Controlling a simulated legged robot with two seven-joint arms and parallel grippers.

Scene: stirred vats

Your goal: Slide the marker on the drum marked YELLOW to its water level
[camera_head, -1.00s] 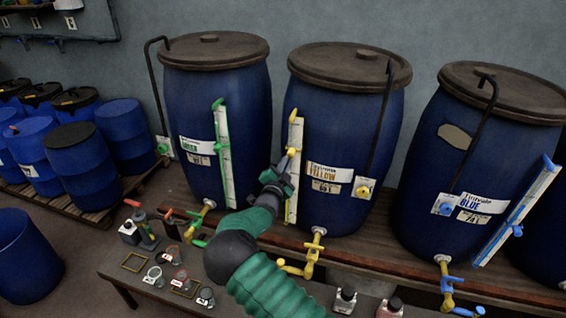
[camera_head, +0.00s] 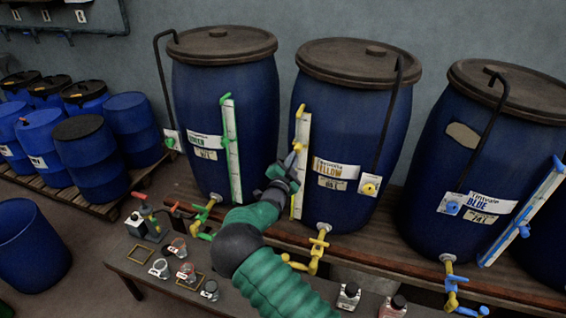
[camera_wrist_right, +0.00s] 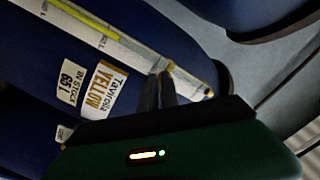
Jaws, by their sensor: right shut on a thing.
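The drum marked YELLOW (camera_head: 340,215) is the blue middle drum with a brown lid. Its white upright gauge (camera_head: 304,135) is on its left front. The yellow marker (camera_head: 297,147) sits on the gauge's upper part. My right gripper (camera_head: 293,163) is shut on the marker from the front. In the right wrist view the fingertips (camera_wrist_right: 166,75) meet at the gauge (camera_wrist_right: 135,48), partly hiding the marker. A yellow column (camera_wrist_right: 85,20) shows in the gauge and ends below the fingers. My left gripper is not in view.
The GREEN drum (camera_head: 228,95) stands left and the BLUE drum (camera_head: 470,150) right, each with a gauge. A yellow tap (camera_head: 318,250) juts out below the YELLOW drum. Jars and small bottles stand on the low bench (camera_head: 125,262) in front.

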